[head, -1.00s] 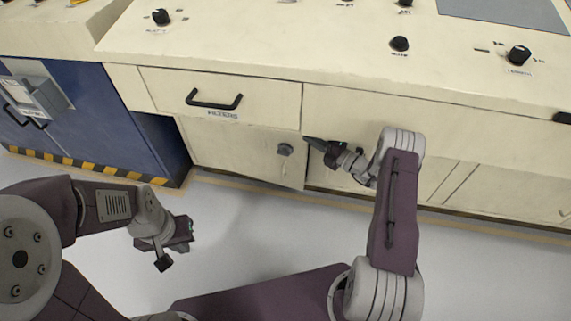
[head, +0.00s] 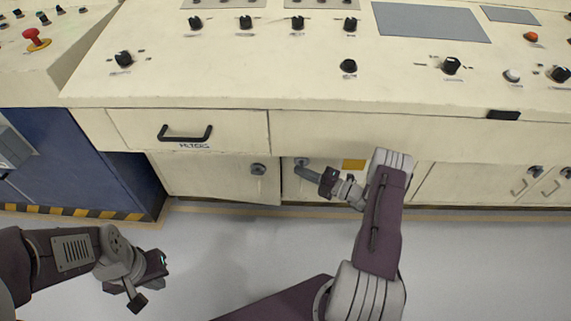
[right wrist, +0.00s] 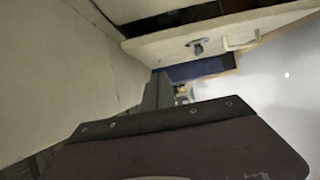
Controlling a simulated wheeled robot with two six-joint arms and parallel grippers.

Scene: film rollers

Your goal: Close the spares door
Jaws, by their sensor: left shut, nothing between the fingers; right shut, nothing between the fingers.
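A cream cabinet door (head: 205,178) with a dark round knob (head: 258,169) is under the filters drawer in the head view. Its lower edge slants out from the cabinet, so it looks slightly ajar. I cannot read a name on it. In the right wrist view, a cream door (right wrist: 200,42) with a knob stands out, with a dark gap above it. My right gripper (head: 303,169) is shut and empty, just right of the door's free edge; I cannot tell if it touches. My left gripper (head: 136,298) is shut and empty, low over the floor at left.
The filters drawer (head: 186,137) is shut above the door. A yellow label (head: 354,165) is on the cabinet front behind my right arm. A blue cabinet (head: 75,170) with a hazard stripe stands at left. The pale floor (head: 225,250) in front is clear.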

